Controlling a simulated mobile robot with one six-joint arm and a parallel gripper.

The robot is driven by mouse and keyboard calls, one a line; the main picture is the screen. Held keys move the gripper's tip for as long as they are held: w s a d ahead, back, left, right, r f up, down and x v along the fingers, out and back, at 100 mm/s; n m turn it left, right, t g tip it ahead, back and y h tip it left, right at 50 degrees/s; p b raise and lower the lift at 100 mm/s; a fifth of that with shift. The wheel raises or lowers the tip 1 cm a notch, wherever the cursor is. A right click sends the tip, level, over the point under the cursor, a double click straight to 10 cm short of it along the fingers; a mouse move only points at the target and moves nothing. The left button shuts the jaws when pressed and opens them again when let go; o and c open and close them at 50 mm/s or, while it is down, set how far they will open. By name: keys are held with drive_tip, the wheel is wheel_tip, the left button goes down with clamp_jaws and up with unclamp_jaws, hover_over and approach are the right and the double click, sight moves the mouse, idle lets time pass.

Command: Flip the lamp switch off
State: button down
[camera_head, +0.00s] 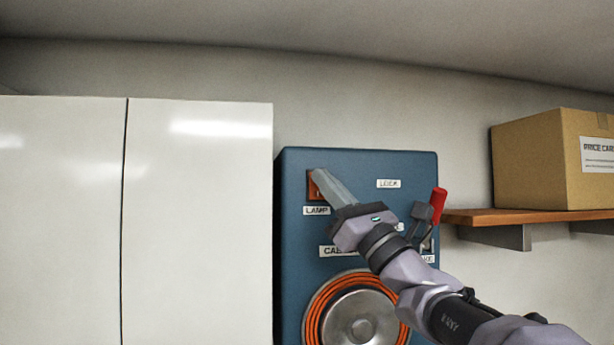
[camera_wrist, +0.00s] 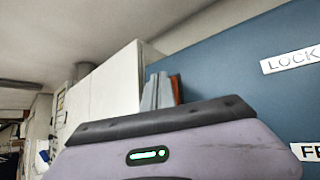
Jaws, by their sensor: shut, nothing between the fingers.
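The lamp switch (camera_head: 313,186) is an orange-red piece at the upper left of the blue panel (camera_head: 290,240), above a white label reading LAMP (camera_head: 316,211). My gripper (camera_head: 318,174) is shut and empty, with its fingertips at the switch, covering part of it. I cannot tell whether they touch it. In the wrist view the shut fingers (camera_wrist: 157,92) stand in front of the orange-red switch (camera_wrist: 177,90), which shows just to their right. Which way the switch is set is hidden.
A red-handled lever (camera_head: 438,206) is at the panel's right side, near my arm. An orange cable reel (camera_head: 318,308) is below. A white cabinet (camera_head: 200,220) stands left. A cardboard box (camera_head: 535,165) sits on a wooden shelf (camera_head: 480,216) at right.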

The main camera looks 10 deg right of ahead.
idle(0.3)
drive_tip(key=shift+s+f+b, duration=0.15)
drive_tip(key=shift+s+b, duration=0.3)
drive_tip(key=shift+s, duration=0.35)
drive_tip(key=shift+s+f+b, duration=0.2)
drive_tip(key=shift+s+b, duration=0.45)
drive_tip(key=shift+s, duration=0.6)
drive_tip(key=shift+s+f+b, duration=0.15)
drive_tip(key=shift+s+b, duration=0.45)
drive_tip(key=shift+s, duration=0.65)
